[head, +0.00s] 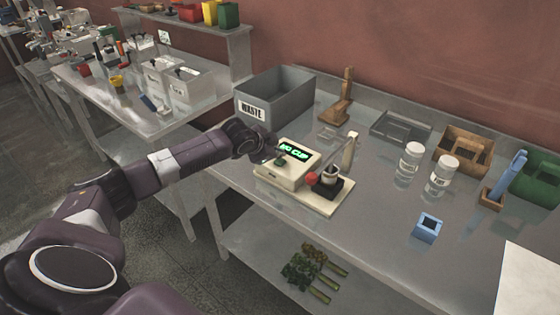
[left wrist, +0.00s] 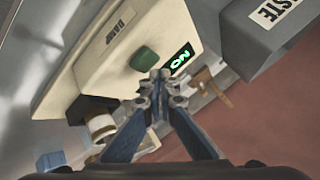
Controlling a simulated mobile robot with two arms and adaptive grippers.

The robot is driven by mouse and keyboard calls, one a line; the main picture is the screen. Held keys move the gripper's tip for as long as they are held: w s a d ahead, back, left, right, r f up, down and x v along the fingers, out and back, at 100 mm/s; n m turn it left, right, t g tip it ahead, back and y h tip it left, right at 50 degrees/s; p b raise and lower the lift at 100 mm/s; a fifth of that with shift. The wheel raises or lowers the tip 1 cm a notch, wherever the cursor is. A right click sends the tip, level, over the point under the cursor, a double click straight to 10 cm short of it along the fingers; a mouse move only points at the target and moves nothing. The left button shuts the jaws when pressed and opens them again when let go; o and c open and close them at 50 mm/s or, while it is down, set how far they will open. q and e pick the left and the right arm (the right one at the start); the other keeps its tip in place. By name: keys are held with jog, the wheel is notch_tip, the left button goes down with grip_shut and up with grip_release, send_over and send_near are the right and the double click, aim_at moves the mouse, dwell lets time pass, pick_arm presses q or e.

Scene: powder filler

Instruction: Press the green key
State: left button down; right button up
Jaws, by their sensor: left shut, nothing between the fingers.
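The cream powder filler (head: 297,168) stands on the steel table. Its dark display (head: 294,151) has lit green letters that seem to read "NO CUP". The green key (head: 280,162) sits on its top beside the display. In the left wrist view the green key (left wrist: 145,58) is a rounded block, with the display (left wrist: 181,58) to its right. My left gripper (left wrist: 160,75) is shut and empty, its tips just below and right of the key in that view. I cannot tell whether they touch. In the head view the gripper is mostly hidden behind the wrist. My right gripper is out of view.
A grey WASTE bin (head: 275,98) stands behind the filler. Two lidded jars (head: 409,162), a blue block (head: 427,228) and wooden holders stand farther right.

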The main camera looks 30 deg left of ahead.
aim_at(279, 162)
pick_arm(q)
jog(key=shift+f, duration=0.4)
jog(key=shift+f, duration=0.45)
dwell(0.7)
jog(key=shift+r+p, duration=0.85)
jog(key=shift+r, duration=0.1)
jog(key=shift+r+p, duration=0.65)
jog(key=shift+p, duration=0.1)
notch_tip(279, 162, up, 4)
jog(key=p, duration=0.3)
jog(key=shift+f, duration=0.25)
